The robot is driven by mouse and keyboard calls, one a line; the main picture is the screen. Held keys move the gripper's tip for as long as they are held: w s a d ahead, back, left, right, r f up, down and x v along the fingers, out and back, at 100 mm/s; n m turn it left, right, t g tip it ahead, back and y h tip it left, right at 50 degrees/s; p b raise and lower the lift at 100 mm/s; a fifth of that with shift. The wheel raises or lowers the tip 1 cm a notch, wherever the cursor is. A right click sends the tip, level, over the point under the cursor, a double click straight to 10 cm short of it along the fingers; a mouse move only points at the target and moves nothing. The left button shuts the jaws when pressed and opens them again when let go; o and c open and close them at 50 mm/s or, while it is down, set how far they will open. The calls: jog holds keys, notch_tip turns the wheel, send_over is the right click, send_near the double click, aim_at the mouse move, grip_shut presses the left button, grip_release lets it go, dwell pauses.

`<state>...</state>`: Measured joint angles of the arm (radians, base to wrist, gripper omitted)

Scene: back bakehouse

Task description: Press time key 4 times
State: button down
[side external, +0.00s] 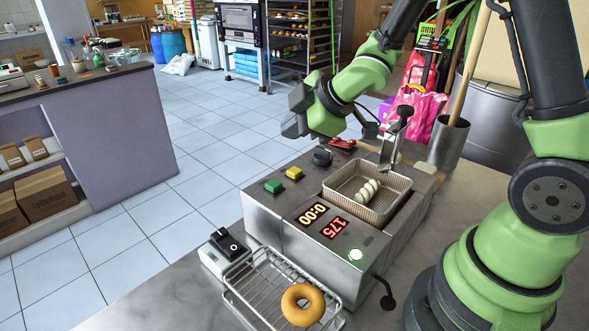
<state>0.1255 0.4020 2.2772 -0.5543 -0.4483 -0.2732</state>
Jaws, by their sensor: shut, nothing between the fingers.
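A steel fryer (300,235) stands on the metal bench. On its top are a green key (273,187), a yellow key (294,173), a black knob (322,157) and a red switch (342,144). I cannot read any labels, so I cannot tell which is the time key. One red-lit display (312,213) reads 0:00 and another (335,228) reads 175. My gripper (291,131) is shut and empty, above and behind the keys in the picture, apart from them. Its fingertips are dark and partly hard to make out.
A wire basket (340,203) with pale dough pieces (368,191) sits in the fryer. A wire rack (262,312) with a ring doughnut (302,305) stands in front. A small switch box (222,256) is at left. A metal bin (447,142) stands behind at right.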

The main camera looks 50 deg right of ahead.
aim_at(294, 172)
jog(key=shift+f, duration=2.55)
jog(key=shift+f, duration=0.1)
jog(key=shift+f, duration=0.3)
jog(key=shift+f, duration=0.45)
dwell(0.5)
jog(key=shift+r, duration=0.85)
jog(key=shift+r, duration=2.55)
dwell(0.7)
